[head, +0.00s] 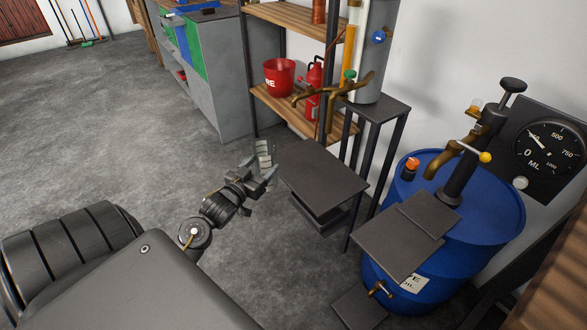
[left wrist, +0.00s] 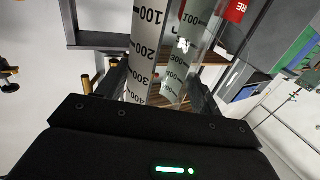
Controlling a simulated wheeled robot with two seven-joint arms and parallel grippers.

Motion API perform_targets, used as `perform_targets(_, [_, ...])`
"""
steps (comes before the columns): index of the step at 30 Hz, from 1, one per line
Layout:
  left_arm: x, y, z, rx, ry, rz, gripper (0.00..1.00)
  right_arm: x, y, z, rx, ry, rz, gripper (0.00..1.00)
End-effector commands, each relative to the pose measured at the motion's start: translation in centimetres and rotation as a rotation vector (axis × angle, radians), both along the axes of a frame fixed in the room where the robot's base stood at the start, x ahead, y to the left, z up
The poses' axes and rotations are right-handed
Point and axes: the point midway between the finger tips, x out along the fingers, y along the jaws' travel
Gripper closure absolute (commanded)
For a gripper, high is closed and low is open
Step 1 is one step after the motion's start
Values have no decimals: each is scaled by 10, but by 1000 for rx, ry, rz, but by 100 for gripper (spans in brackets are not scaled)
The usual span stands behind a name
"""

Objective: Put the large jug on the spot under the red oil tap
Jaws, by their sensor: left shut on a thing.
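My left gripper (head: 262,176) is shut on a clear jug (head: 264,154), a pale, partly see-through shape in the head view. In the left wrist view the jug (left wrist: 150,60) stands between the fingers and carries a printed scale with 100 to 400. It is held left of a dark square platform (head: 322,172), apart from it. A brass tap (head: 335,90) hangs above that platform. Another brass tap (head: 455,153), with a yellow-knobbed lever, stands over a dark plate (head: 400,243) at the blue barrel. I cannot tell which tap is the red oil one. My right gripper is out of view.
A blue barrel (head: 490,225) stands at the right, with a round gauge (head: 548,145) behind it. A wooden shelf holds a red bucket (head: 280,77) and a red extinguisher (head: 313,88). A grey cabinet (head: 218,70) stands behind. The floor at the left is clear.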

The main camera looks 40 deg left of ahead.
Motion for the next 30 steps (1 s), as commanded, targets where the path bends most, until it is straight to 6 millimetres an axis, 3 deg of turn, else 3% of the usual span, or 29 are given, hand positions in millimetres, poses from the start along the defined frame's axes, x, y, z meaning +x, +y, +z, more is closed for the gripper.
perform_targets(4, [3,2,1,0,-3,2,66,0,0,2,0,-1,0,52])
perform_targets(7, [17,4,1,1,-5,2,66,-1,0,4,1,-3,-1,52])
perform_targets(21, [144,23,1,0,-5,2,66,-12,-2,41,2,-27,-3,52])
perform_targets(25, [166,27,0,-1,-2,2,66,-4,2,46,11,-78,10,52])
perform_targets(30, [178,28,1,0,-2,1,66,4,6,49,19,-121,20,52])
